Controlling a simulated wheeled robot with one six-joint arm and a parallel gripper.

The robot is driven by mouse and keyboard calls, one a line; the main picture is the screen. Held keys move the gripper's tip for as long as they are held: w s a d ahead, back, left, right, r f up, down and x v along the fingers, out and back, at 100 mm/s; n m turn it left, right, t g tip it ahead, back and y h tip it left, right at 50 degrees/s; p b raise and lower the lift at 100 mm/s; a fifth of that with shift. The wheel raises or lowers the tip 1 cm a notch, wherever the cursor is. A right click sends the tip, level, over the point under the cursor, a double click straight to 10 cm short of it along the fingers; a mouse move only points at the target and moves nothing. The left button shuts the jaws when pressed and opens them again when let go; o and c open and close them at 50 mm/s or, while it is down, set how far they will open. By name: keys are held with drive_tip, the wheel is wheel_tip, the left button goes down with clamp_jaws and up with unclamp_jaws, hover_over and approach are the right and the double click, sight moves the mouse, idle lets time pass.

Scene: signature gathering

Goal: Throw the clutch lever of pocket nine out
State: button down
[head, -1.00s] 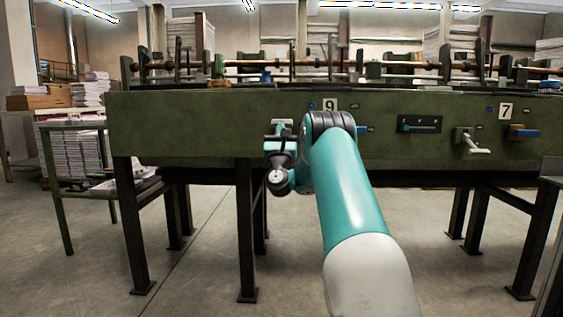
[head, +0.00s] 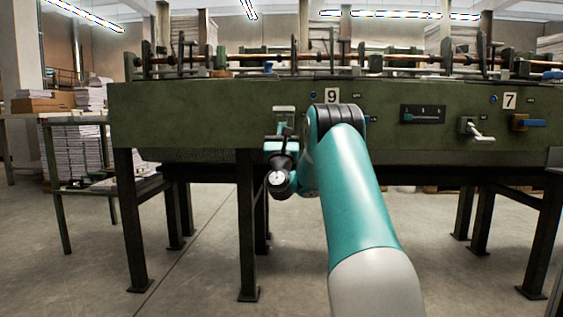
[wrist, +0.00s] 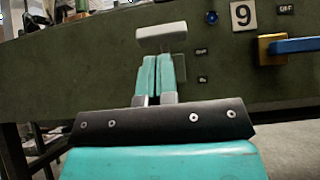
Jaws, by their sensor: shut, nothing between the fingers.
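The lever with a pale, wide grip beside plate nine (head: 332,96) stands on the green machine front, its grip (head: 284,109) raised left of and a little below the plate. In the wrist view the pale grip (wrist: 161,36) lies just beyond my fingertips, with its short grey stem partly hidden. My gripper (wrist: 158,58) is shut and empty, its teal fingers directly below the grip. I cannot tell whether they touch it. Two small labels (wrist: 201,51) sit right of the lever, too blurred to read surely.
A blue handle on a brass block (wrist: 272,49) sits under plate nine, close to the right. Farther right are a slotted black panel (head: 423,114), another pale lever (head: 476,131) set lower, and a blue handle (head: 530,122) by plate seven (head: 509,101). Open floor lies below.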

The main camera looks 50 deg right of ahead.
drive_tip(key=s+a+f+b, duration=0.2)
drive_tip(key=s+a+b, duration=0.2)
drive_tip(key=a+b, duration=0.2)
drive_tip(key=shift+a+f, duration=0.25)
drive_tip(key=shift+f, duration=0.15)
